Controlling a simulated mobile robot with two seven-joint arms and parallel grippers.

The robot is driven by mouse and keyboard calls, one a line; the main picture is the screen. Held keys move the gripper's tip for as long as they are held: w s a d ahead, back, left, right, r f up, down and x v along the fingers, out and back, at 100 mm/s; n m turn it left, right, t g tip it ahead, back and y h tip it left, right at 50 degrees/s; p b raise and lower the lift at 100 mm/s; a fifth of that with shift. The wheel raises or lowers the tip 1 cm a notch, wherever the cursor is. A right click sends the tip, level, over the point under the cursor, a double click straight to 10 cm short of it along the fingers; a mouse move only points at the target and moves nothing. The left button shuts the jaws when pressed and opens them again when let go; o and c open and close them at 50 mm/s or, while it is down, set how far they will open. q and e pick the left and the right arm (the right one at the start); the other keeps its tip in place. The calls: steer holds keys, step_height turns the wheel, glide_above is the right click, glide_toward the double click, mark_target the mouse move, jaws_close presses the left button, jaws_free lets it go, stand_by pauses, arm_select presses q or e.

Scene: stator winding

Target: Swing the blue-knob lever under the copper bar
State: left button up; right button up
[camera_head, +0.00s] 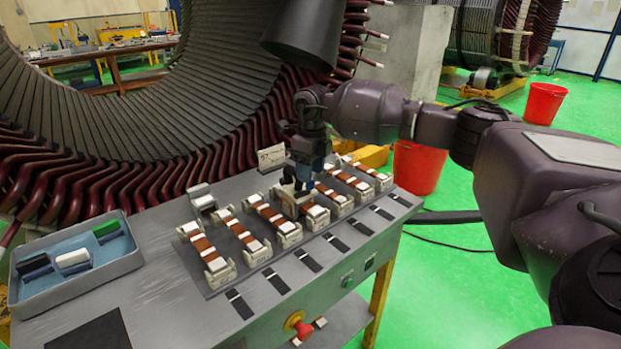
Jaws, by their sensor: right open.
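Several copper bars (269,215) lie side by side in pale clamp blocks on the grey bench (165,275). My right gripper (304,182) comes in from the right and points down over the middle of the row. It is open, close above a pale block (291,204) beside a copper bar (331,192). Dark bluish parts show around the fingers; I cannot tell the blue knob from the gripper there. The lever itself is mostly hidden, and I cannot tell whether the fingers touch it. My left gripper is not in view.
A blue-grey tray (75,290) with black, white and green pieces sits at the bench's left. A red button (300,327) is on the front. The large stator (120,165) stands close behind. Red buckets (420,168) stand on the green floor at right.

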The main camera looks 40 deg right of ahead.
step_height(320, 180, up, 8)
steer(key=shift+d+f, duration=0.15)
steer(key=shift+d, duration=0.05)
steer(key=shift+f, duration=0.1)
stand_by(0.6)
